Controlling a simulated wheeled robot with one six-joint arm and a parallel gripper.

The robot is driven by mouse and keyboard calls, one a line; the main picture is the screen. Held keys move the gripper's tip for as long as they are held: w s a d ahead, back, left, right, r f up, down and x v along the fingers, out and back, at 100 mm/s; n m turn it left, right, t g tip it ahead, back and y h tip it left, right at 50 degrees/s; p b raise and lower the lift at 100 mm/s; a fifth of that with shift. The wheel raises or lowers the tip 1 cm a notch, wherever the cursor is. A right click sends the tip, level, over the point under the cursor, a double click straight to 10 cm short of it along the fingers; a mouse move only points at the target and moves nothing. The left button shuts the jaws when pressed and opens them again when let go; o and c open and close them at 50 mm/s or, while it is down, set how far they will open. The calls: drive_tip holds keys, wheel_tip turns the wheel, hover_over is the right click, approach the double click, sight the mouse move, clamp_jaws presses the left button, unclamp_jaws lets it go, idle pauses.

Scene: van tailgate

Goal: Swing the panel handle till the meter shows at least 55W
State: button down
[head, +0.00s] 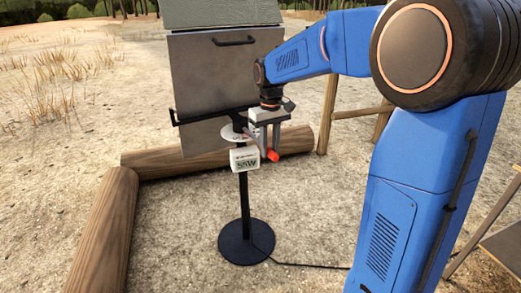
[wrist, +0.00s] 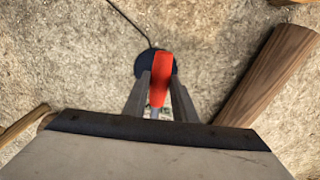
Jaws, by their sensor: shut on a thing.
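The grey panel (head: 200,75) stands tilted on a black pole (head: 243,205) with a round base (head: 246,243). The white meter (head: 244,159) hangs on the pole and appears to read 55W, though the digits are small. The red handle (head: 273,155) sticks out just right of the meter. My gripper (head: 267,147) reaches down from above and is shut on the handle. In the wrist view the red handle (wrist: 160,72) lies between the two fingers, its tip past them. The panel's underside fills the bottom of that view.
Logs (head: 105,225) lie on the ground left of and behind the stand. A wooden post frame (head: 327,115) stands behind right. A black cable (head: 310,265) runs right from the base across bare sandy ground. The ground in front of the stand is clear.

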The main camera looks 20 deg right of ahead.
drive_tip(key=w+d+n, duration=0.2)
drive_tip(key=d+n, duration=0.1)
drive_tip(key=d, duration=0.4)
drive_tip(key=shift+w+n, duration=0.4)
drive_tip(key=shift+d, duration=0.1)
drive_tip(key=c, duration=1.5)
unclamp_jaws()
drive_tip(key=shift+o, duration=0.2)
drive_tip(key=shift+r, duration=0.1)
wheel_tip(320, 180, up, 17)
drive_tip(key=shift+r, duration=0.1)
